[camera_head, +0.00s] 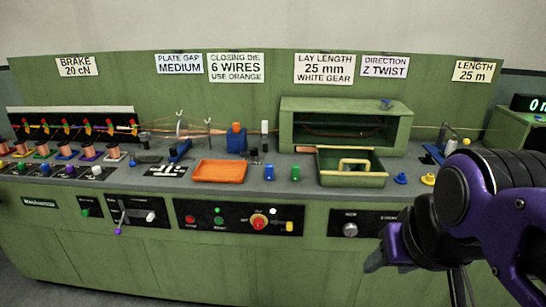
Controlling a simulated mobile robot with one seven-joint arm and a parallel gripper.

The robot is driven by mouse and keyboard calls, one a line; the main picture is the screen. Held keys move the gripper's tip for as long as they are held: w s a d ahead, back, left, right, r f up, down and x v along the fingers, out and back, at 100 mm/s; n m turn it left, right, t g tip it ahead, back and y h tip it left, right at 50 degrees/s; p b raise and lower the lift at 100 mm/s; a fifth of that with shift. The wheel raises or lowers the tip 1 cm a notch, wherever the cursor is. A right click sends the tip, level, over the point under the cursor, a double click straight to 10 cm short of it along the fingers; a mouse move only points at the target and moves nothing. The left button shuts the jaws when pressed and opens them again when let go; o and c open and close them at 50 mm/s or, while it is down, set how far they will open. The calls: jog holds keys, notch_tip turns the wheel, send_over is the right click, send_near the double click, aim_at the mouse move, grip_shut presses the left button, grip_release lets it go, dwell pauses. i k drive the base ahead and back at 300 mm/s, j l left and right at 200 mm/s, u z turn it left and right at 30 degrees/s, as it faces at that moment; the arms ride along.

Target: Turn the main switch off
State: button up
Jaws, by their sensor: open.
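A red rotary knob on a yellow plate (259,221) sits on the black control panel (236,231) in the middle of the machine's front. It looks like the main switch, but the lettering is too small to read and its exact setting is unclear. My gripper (384,255) is at the right, in front of the machine and well to the right of the knob. It is open, and I see nothing held in it. My purple arm hides part of the right front panel.
Red and green buttons sit left of the knob; a yellow-tipped part (290,227) sits at its right. A silver knob (350,230) is on the panel nearer my gripper.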

aim_at(258, 224)
jog(key=j+u, duration=0.15)
jog(key=u, duration=0.4)
jog(key=i+l, duration=0.35)
jog(key=i+l+u, duration=0.1)
jog(key=i+l, duration=0.2)
jog(key=l, duration=0.25)
jog(key=j, duration=0.55)
jog(key=l, duration=0.65)
jog(key=i, duration=0.05)
